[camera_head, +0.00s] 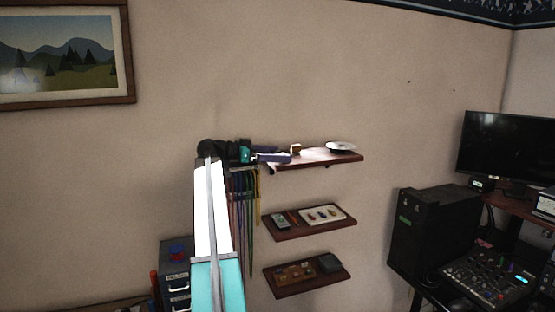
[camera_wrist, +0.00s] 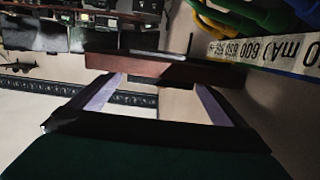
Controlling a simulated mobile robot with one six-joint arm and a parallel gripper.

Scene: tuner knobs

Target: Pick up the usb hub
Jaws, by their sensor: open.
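I cannot tell for certain which thing is the usb hub. My gripper (camera_head: 272,157) is at the left end of the top wall shelf (camera_head: 318,160), with its pale purple fingers pointing right. A wooden shelf edge (camera_wrist: 150,69) lies just beyond the fingertips. A small brown block (camera_head: 295,149) and a white round dish (camera_head: 341,147) are on the top shelf. The middle shelf holds a small grey device (camera_head: 280,221); the bottom shelf holds a dark box (camera_head: 329,263).
Coloured cables (camera_head: 243,215) hang below my gripper. A pale tray (camera_head: 322,214) with small items is on the middle shelf and a brown board (camera_head: 294,272) on the bottom one. A black computer case (camera_head: 432,228) stands at right. Wall between is clear.

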